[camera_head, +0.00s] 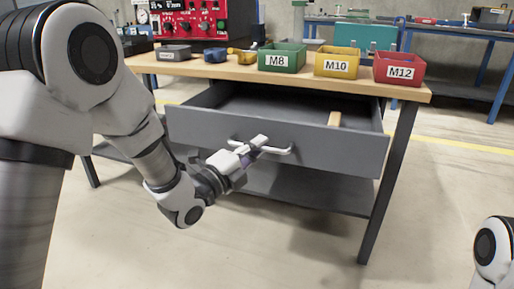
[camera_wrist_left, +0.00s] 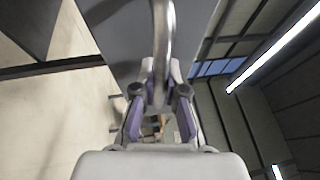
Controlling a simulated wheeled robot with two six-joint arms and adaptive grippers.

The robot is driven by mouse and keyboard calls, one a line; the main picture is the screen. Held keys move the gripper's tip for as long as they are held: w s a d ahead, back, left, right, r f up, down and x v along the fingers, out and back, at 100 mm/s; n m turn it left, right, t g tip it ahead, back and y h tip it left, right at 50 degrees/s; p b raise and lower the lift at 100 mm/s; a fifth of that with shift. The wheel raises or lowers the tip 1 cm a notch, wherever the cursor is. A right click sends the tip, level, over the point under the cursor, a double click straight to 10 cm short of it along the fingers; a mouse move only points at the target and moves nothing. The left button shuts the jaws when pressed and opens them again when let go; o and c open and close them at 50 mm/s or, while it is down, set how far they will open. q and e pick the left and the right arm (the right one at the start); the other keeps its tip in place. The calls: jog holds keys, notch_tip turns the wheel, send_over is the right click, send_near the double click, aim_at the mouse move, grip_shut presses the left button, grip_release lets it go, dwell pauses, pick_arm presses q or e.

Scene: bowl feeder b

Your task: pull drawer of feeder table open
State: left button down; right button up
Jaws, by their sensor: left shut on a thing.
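The grey drawer (camera_head: 330,148) of the feeder table (camera_head: 222,70) stands open, pulled out well below the wooden top. Its inside shows, with a small light-wood piece (camera_head: 335,118) near the right. A pale bar handle (camera_head: 283,150) runs across the drawer front. My left gripper (camera_head: 256,143) is at the handle and shut on it. The left wrist view shows the handle (camera_wrist_left: 163,45) running up from between the two fingers. Only a part of my right arm shows at the lower right edge in the head view; its gripper is out of view.
On the table top stand a green M8 bin (camera_head: 282,58), a yellow M10 bin (camera_head: 337,63) and a red M12 bin (camera_head: 399,69). A red control box (camera_head: 203,20) is behind at the left. A table leg (camera_head: 388,185) stands right of the drawer. The floor in front is clear.

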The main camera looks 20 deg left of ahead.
pick_arm(q)
jog(key=shift+s, duration=0.35)
pick_arm(e)
jog(key=shift+s, duration=0.35)
pick_arm(q)
jog(key=c, duration=1.2)
grip_release()
jog(key=v, duration=0.7)
jog(key=shift+s, duration=0.15)
jog(key=shift+a+f, duration=0.1)
